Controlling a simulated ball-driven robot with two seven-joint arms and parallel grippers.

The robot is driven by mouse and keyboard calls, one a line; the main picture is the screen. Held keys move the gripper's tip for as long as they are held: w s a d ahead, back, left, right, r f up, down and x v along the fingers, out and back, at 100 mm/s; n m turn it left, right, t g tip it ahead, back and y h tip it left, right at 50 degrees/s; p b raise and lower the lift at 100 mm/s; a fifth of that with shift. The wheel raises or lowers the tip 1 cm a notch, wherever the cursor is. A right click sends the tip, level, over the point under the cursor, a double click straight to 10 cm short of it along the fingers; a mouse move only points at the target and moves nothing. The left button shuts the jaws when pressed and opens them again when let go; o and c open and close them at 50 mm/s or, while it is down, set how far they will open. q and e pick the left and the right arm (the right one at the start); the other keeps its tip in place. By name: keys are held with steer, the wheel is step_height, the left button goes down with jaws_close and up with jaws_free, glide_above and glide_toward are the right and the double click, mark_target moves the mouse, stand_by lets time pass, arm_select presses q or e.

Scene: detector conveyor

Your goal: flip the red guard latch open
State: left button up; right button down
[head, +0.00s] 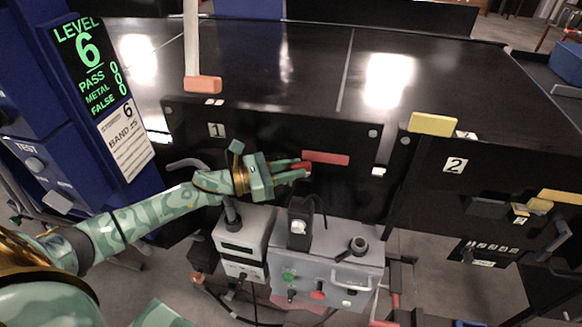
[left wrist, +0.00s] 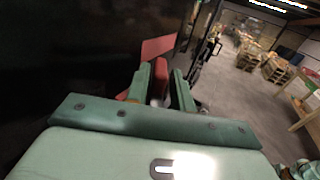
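The red guard latch (head: 326,158) is a flat red bar on the dark panel marked 1, under the conveyor edge. It also shows as a red plate in the left wrist view (left wrist: 158,47), just beyond the fingers. My left gripper (head: 305,171) reaches in from the left, with its fingertips at the left end of the bar. The fingers stand somewhat apart, and a small red part shows between them. I cannot tell whether they press on it. They also show in the left wrist view (left wrist: 167,82). My right gripper is not in view.
A grey control box (head: 330,270) with buttons and a handle stands below the gripper, beside a pale box (head: 243,245). An orange-tipped post (head: 203,84) rises above the panel. Panel 2 (head: 455,165) with yellow parts is at right. A blue display cabinet (head: 90,80) stands at left.

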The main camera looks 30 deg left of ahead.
arm_select(q)
jaws_close()
steer(key=shift+y, duration=0.3)
steer(key=shift+s+d+n+t+y+p, duration=0.15)
steer(key=shift+d+n+t+y, duration=0.5)
steer(key=shift+n+y, duration=1.7)
steer(key=shift+s+d+n+t+y+p, duration=0.35)
steer(key=shift+n+t+y, duration=0.9)
steer(key=shift+y, duration=1.95)
steer(key=shift+w+d+n+t+y, duration=0.1)
steer(key=shift+d+n+t+y, duration=0.45)
steer(key=shift+n+y, duration=2)
steer(key=shift+d+y, duration=0.15)
steer(key=shift+y, duration=0.35)
